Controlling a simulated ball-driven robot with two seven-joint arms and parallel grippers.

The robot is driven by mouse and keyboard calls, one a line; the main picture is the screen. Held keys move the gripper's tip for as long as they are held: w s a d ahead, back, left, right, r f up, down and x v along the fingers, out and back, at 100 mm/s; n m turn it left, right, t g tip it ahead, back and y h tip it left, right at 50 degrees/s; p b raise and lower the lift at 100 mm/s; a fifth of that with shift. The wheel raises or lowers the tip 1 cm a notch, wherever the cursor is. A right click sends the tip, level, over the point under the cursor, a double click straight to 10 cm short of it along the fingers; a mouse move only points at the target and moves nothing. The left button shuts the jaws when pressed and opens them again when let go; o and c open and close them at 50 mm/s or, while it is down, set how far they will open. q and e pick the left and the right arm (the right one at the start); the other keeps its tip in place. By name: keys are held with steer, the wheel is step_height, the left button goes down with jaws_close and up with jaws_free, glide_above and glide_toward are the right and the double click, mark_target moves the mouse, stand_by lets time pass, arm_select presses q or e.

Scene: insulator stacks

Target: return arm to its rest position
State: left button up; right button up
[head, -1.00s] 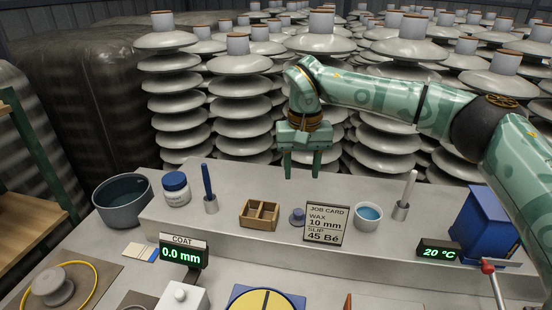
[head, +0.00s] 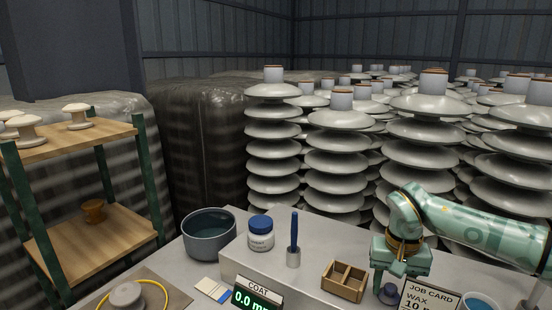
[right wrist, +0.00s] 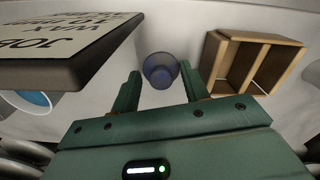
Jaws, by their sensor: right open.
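My right gripper (head: 390,288) comes in from the right in the head view and points down over the bench. In the right wrist view its two green fingers (right wrist: 160,90) are spread apart with nothing gripped. A small blue-grey knob-like piece (right wrist: 160,70) shows between and just beyond the fingertips. It also shows in the head view (head: 390,294), close under the gripper. I cannot tell whether the fingers reach down around it. My left gripper is not in view.
The job card (head: 430,296) stands close beside the gripper, with a wooden divided box (head: 345,282) on the other side. Tall insulator stacks (head: 340,138) rise behind.

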steer(key=r, duration=0.1)
steer(key=r+p, duration=0.1)
steer(key=r, duration=0.3)
steer(key=shift+s+a+r+p, duration=0.2)
steer(key=shift+s+a+p, duration=0.1)
steer(key=shift+a, duration=0.1)
steer(key=shift+s+a+r, duration=0.1)
steer(key=shift+a, duration=0.1)
